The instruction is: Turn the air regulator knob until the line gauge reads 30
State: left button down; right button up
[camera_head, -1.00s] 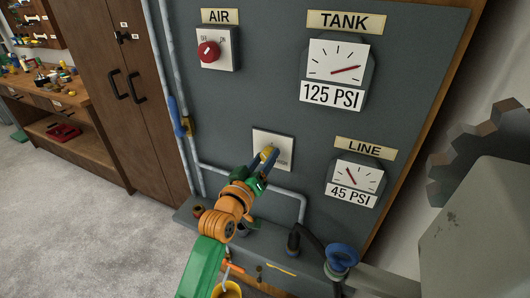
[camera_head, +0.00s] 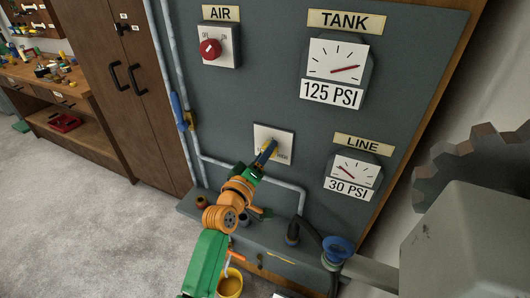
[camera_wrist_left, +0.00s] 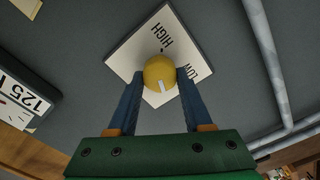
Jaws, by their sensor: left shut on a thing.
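The yellow air regulator knob (camera_wrist_left: 160,75) sits on a white plate (camera_head: 286,145) on the grey panel. In the left wrist view, its white pointer mark faces down and slightly right, and the plate reads HIGH and LOW, partly hidden. My left gripper (camera_head: 268,152) is shut on the knob, one blue finger on each side in the left wrist view. The line gauge (camera_head: 356,172) at the lower right of the panel reads 30 PSI, its red needle pointing up-left. My right gripper is not in view.
The tank gauge (camera_head: 338,60) reads 125 PSI. A red AIR switch (camera_head: 210,49) is at the upper left. A pipe with a blue-handled valve (camera_head: 178,112) runs down the left side. A yellow bucket (camera_head: 230,284) and a blue funnel-like part (camera_head: 338,248) are below.

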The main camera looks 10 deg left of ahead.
pick_arm(q)
jog(key=shift+c, duration=1.6)
grip_release()
jog(key=s+a+b, duration=0.1)
jog(key=s, duration=0.6)
jog(key=shift+a, duration=0.15)
jog(key=shift+w, duration=0.1)
